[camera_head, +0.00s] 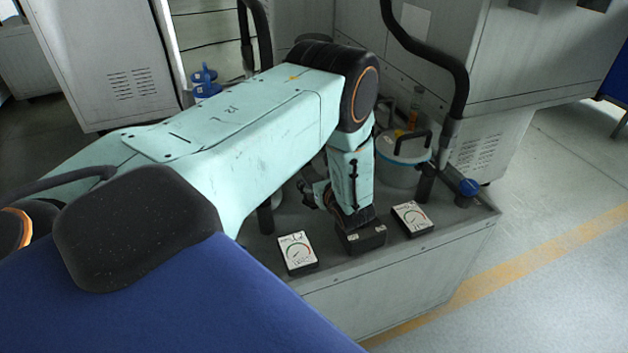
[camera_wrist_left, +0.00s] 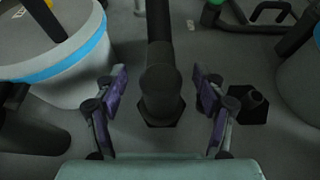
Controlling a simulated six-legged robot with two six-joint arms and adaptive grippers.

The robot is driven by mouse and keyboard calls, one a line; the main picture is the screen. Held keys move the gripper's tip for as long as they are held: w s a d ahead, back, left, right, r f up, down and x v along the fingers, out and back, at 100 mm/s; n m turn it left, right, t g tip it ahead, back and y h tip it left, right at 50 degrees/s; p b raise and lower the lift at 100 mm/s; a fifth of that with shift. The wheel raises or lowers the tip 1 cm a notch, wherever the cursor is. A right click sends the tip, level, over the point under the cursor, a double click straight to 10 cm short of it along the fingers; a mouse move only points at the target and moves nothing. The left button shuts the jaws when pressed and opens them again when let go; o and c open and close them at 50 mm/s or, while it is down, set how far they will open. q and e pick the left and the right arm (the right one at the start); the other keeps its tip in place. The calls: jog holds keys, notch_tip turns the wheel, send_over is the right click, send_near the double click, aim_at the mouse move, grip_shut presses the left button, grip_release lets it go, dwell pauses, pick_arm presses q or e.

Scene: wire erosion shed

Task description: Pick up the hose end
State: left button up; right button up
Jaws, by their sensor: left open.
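In the left wrist view a dark upright cylinder, which looks like the hose end (camera_wrist_left: 161,88), stands on a dark hexagonal base on the grey bench. My left gripper (camera_wrist_left: 160,76) is open, its purple-padded fingers on either side of the cylinder with a gap at each side. In the head view my left gripper (camera_head: 318,192) is low over the bench, partly hidden by my own wrist. That cylinder is not clearly visible there, hidden behind my arm. My right gripper is not in view.
A white drum with a blue band (camera_wrist_left: 60,75) stands close left of the fingers. A dark hexagonal fitting (camera_wrist_left: 250,105) is on the right. Gauge boxes (camera_head: 297,252) (camera_head: 411,218) sit along the bench's front edge. A lidded pail (camera_head: 403,160) and a hanging black hose (camera_head: 430,55) are behind.

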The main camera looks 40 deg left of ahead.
pick_arm(q)
grip_shut()
dwell(0.6)
jog(key=shift+w+r, duration=0.15)
